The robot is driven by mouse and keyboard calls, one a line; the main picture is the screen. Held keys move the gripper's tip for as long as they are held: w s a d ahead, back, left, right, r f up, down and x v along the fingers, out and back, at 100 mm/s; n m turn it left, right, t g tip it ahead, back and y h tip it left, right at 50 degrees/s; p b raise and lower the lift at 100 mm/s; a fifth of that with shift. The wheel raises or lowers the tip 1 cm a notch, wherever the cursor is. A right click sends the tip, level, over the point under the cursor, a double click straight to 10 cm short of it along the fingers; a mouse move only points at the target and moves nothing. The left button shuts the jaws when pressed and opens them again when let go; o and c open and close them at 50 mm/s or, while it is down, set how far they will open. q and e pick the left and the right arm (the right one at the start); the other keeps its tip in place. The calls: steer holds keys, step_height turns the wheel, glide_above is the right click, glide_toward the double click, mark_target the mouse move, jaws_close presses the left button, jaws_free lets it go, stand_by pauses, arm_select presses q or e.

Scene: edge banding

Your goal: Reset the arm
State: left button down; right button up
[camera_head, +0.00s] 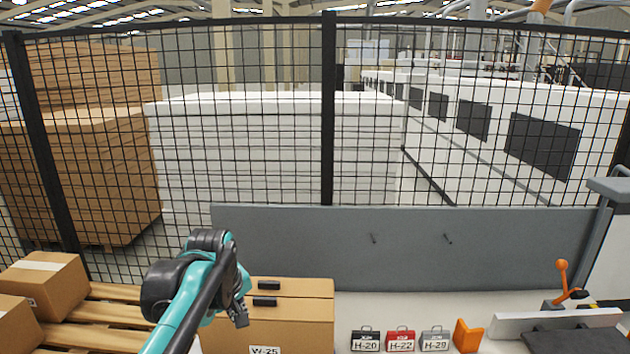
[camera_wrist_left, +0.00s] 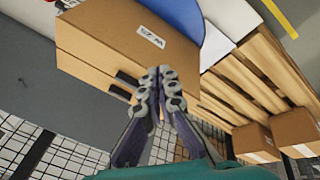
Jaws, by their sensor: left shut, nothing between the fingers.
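My left arm (camera_head: 205,275), teal and black, rises from the bottom left in the head view and bends over beside a cardboard box (camera_head: 300,320) labelled W-25. In the left wrist view my left gripper (camera_wrist_left: 160,76) is shut with its fingertips together and nothing between them. The box (camera_wrist_left: 125,45) lies beyond the fingertips in that view; I cannot tell the exact gap. My right gripper is not in view.
Wooden pallet slats (camera_head: 95,335) with smaller boxes (camera_head: 45,282) are at the left. Cases labelled H-20 (camera_head: 365,340), H-22 (camera_head: 401,340) and H-29 (camera_head: 434,340) stand beside an orange holder (camera_head: 467,336). A grey panel (camera_head: 400,250) and black mesh fence stand behind.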

arm_select(q)
steer(key=s+f+m+t+b, duration=0.1)
steer(key=s+f+m+b, duration=0.3)
steer(key=s+f, duration=0.6)
steer(key=s+a+f+m+t+b, duration=0.1)
steer(key=s+f+m+b, duration=0.3)
steer(key=s+f, duration=0.5)
step_height(320, 180, down, 6)
steer(key=shift+s+r+m+t+b, duration=0.25)
steer(key=shift+s+m+t+b, duration=0.2)
steer(key=shift+b, duration=0.75)
